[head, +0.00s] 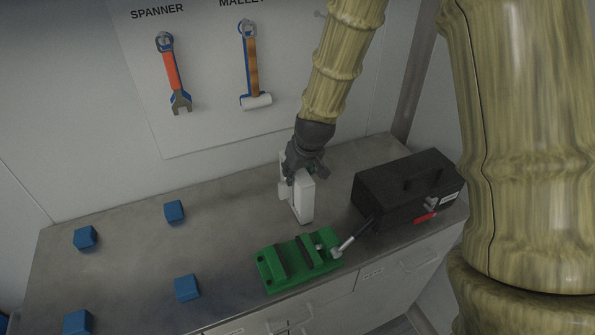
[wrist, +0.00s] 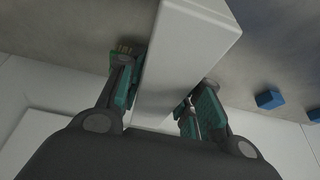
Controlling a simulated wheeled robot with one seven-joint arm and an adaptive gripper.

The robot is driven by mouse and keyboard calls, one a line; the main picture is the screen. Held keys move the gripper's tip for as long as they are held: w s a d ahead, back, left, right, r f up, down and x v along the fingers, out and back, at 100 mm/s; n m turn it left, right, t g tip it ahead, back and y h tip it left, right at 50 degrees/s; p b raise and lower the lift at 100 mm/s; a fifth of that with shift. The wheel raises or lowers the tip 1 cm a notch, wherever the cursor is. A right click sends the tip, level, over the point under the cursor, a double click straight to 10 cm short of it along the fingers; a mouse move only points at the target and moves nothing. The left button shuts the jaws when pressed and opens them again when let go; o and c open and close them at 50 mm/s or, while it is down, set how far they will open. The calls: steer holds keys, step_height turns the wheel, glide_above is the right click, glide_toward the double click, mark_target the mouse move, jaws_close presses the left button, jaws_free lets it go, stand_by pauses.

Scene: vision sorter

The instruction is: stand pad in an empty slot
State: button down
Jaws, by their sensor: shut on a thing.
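My gripper (head: 305,172) is shut on a white slab-shaped pad (head: 303,204), which hangs upright below it over the bench. I cannot tell whether the pad's lower end touches the bench. In the wrist view the pad (wrist: 188,50) lies between the two teal-lined fingers (wrist: 160,88), with its far end towards the bench. A green vise-like fixture (head: 262,268) with dark cross bars and a metal handle sits just in front of the pad, apart from it. A gap shows between its bars. I see no other clear slot.
The metal bench (head: 130,247) carries several spaced blue blocks (head: 187,287) at left. A black toolbox (head: 390,200) stands right of the pad. A spanner (head: 172,75) and a mallet (head: 251,70) hang on the wall board behind. The bench between blocks and pad is clear.

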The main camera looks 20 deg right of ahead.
steer(key=c, duration=1)
jaws_free()
steer(key=shift+o, duration=0.2)
